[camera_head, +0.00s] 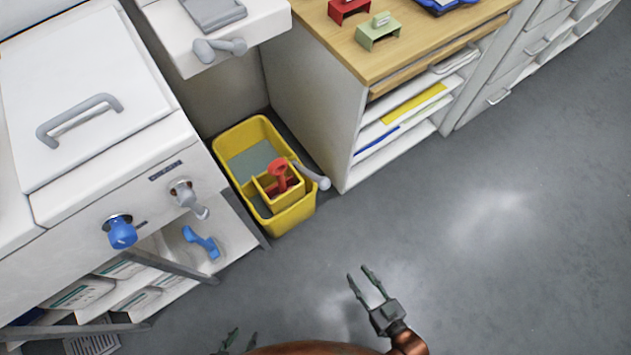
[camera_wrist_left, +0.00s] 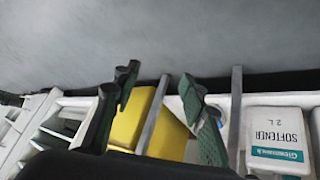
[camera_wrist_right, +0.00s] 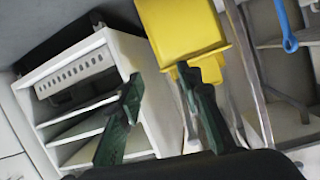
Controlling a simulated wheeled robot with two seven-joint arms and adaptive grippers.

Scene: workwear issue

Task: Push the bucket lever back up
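The yellow bucket (camera_head: 246,133) stands on the floor between the white appliance and the wooden-topped cabinet. Its grey lever (camera_head: 312,176) sticks out past the bucket's right rim, slanting down to a rounded end. A red handle (camera_head: 278,172) stands in the bucket's smaller front compartment. My right gripper (camera_head: 367,286) is open and empty over the floor, below and right of the bucket and apart from the lever. The bucket also shows in the right wrist view (camera_wrist_right: 180,28). My left gripper (camera_wrist_left: 160,88) is open; only its fingertips show at the bottom of the head view. The bucket lies beyond its fingers (camera_wrist_left: 170,135).
The white appliance (camera_head: 110,165) with a blue knob (camera_head: 121,233) is on the left, above shelves of boxes. The wooden-topped cabinet (camera_head: 410,40) is close to the bucket's right. The floor (camera_head: 480,230) at right is clear.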

